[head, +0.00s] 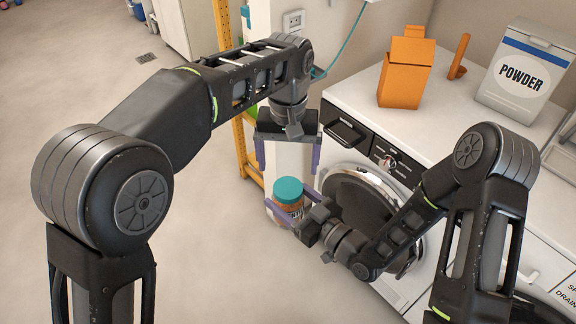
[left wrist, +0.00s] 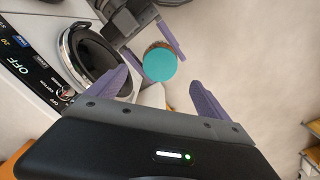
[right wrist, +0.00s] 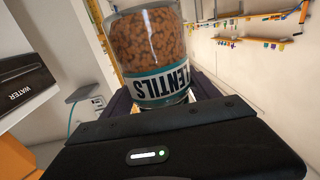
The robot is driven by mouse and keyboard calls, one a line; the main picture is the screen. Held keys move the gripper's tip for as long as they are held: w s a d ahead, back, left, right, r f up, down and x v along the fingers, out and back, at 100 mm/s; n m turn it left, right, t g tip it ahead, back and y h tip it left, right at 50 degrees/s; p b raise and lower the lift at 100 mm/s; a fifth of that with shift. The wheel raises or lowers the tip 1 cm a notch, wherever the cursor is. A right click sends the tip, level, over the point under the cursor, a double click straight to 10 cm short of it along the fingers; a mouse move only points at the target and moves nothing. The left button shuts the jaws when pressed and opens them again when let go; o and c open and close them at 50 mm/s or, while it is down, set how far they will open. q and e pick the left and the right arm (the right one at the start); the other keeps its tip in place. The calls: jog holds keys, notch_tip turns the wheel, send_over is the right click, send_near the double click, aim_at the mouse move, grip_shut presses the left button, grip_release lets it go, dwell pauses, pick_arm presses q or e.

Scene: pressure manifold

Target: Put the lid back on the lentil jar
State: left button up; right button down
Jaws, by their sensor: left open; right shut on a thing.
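The lentil jar (head: 291,209) is clear, with brown lentils and a white and teal label. My right gripper (head: 285,203) is shut on its sides and holds it upright in the air, in front of the washing machine. The jar (right wrist: 150,45) fills the top of the right wrist view, its lettering upside down. The teal lid (head: 288,188) sits on top of the jar; whether it is tightened I cannot tell. My left gripper (head: 289,165) is open and empty above the lid, fingers pointing down. In the left wrist view the lid (left wrist: 160,65) lies just beyond the fingertips, apart from them.
The washing machine (head: 345,150) with its round door stands right behind the jar. On its white top are an orange box (head: 406,72), an orange upright piece (head: 459,57) and a powder box (head: 525,75). An orange rack (head: 225,30) stands behind my left arm. Floor at left is clear.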

dwell(0.3)
pick_arm(q)
jog(key=w+a+f+m, duration=0.1)
jog(key=w+a+f, duration=0.15)
jog(key=a, duration=0.25)
jog(key=w+a+f+m, duration=0.1)
jog(key=w+a+f, duration=0.15)
jog(key=a, duration=0.25)
jog(key=s+a+f+h, duration=0.1)
jog(key=s+a+f, duration=0.1)
jog(key=f, duration=0.7)
jog(key=s+a+f, duration=0.1)
jog(key=s+f, duration=0.2)
jog(key=f, duration=0.7)
pick_arm(e)
jog(key=shift+r, duration=0.1)
pick_arm(q)
jog(key=s+f+n+h, duration=0.1)
jog(key=s+f+n, duration=0.1)
jog(key=s+f, duration=0.2)
jog(key=s+f+n+h, duration=0.1)
jog(key=s+f, duration=0.3)
jog(key=s, duration=0.6)
jog(key=s+d+f+n+h, duration=0.1)
jog(key=s+f+n, duration=0.1)
jog(key=s+f, duration=0.3)
jog(key=s, duration=0.3)
jog(key=shift+n+t, duration=0.4)
